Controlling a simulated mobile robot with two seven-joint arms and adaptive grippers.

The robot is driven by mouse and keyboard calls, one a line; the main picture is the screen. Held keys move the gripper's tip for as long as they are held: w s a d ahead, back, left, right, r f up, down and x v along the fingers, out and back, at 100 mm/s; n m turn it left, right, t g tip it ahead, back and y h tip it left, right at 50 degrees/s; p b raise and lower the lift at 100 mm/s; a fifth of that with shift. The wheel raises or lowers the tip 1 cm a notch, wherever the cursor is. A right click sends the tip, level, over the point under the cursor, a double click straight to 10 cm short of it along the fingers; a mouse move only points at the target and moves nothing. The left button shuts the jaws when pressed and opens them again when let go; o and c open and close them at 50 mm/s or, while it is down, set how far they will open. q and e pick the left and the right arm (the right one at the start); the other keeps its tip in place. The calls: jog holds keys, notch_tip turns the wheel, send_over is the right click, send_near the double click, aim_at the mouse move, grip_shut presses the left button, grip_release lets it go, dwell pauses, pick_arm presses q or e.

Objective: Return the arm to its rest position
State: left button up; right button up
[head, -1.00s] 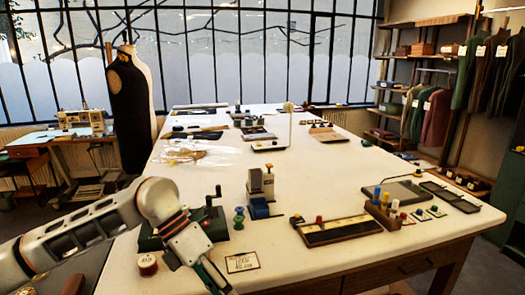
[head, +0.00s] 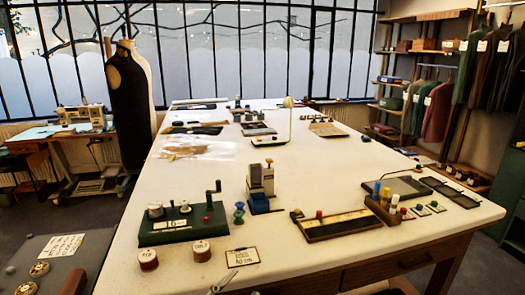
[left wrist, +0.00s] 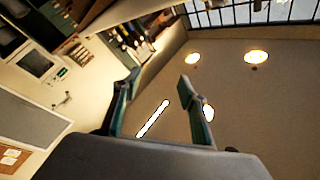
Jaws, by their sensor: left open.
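My left gripper (left wrist: 160,80) shows in the left wrist view with its two dark green fingers apart and nothing between them. Behind the fingers are a plain surface with round lamps and a bright strip, and part of the room's wall, seen tilted. In the head view my left arm no longer crosses the table. A small pale pronged shape (head: 222,284) shows at the bottom edge there, and I cannot tell what it is. My right gripper is in neither view.
The white table (head: 330,165) holds a green crank device (head: 182,228), two labelled spools (head: 148,259), a small card (head: 242,257), a stapler-like press (head: 260,185) and a long dark tray (head: 340,226). A black dress form (head: 132,105) stands at the left.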

pick_arm(q)
jog(key=s+a+f+n+g+y, duration=0.2)
jog(key=s+a+f+n+y, duration=0.1)
jog(key=f, duration=0.6)
jog(key=s+a+f+n+g+y, duration=0.1)
jog(key=s+a+f+n+y, duration=0.3)
jog(key=s+a+f, duration=0.3)
jog(key=s+a+f+n+g+y, duration=0.2)
jog(key=s+a+f+n+y, duration=0.2)
jog(key=s+f, duration=0.3)
notch_tip(320, 180, down, 5)
jog(key=shift+a+f+n+g, duration=0.2)
jog(key=shift+a+n+g, duration=0.15)
jog(key=shift+a, duration=0.5)
jog(key=shift+w, duration=0.1)
